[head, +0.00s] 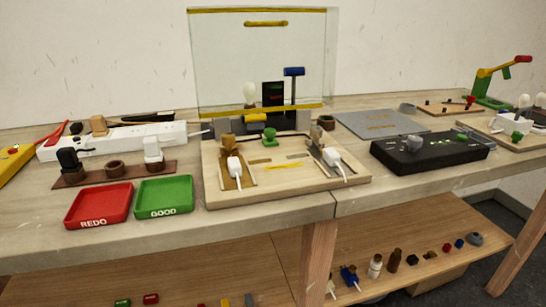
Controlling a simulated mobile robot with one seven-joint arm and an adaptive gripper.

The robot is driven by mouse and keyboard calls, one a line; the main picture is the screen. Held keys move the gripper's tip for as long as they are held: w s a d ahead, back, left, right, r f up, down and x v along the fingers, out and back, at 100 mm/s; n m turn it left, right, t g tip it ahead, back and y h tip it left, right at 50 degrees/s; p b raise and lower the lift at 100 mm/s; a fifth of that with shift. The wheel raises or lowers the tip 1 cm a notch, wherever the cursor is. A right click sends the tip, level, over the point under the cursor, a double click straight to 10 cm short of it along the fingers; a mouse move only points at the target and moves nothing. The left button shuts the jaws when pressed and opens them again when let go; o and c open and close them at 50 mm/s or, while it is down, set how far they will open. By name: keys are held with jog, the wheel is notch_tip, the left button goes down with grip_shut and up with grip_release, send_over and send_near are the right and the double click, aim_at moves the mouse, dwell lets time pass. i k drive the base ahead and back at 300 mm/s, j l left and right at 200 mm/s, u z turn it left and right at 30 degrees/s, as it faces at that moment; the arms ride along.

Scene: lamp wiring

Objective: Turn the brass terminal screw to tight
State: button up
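A light wooden wiring board (283,187) lies on the bench in the middle of the head view. A brass-coloured knob or block (228,142) stands at its back left, behind a white connector (234,168). A second brownish block (317,133) stands at its back right, behind another white connector (332,157). A green knob (269,137) sits between them at the back. I cannot tell which part is the brass terminal screw, or how tight it is. My gripper is not in view.
A clear screen with yellow edges (225,60) stands behind the board. Red REDO (98,222) and green GOOD (165,212) trays lie to the left, near a white power strip (120,141). A black box with a dial (435,158) stands right. A lower shelf (220,270) holds small parts.

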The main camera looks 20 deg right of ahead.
aim_at(228, 139)
jog(key=k+z, duration=0.2)
jog(key=z, duration=0.75)
jog(key=i+z, duration=0.1)
jog(key=i, duration=0.4)
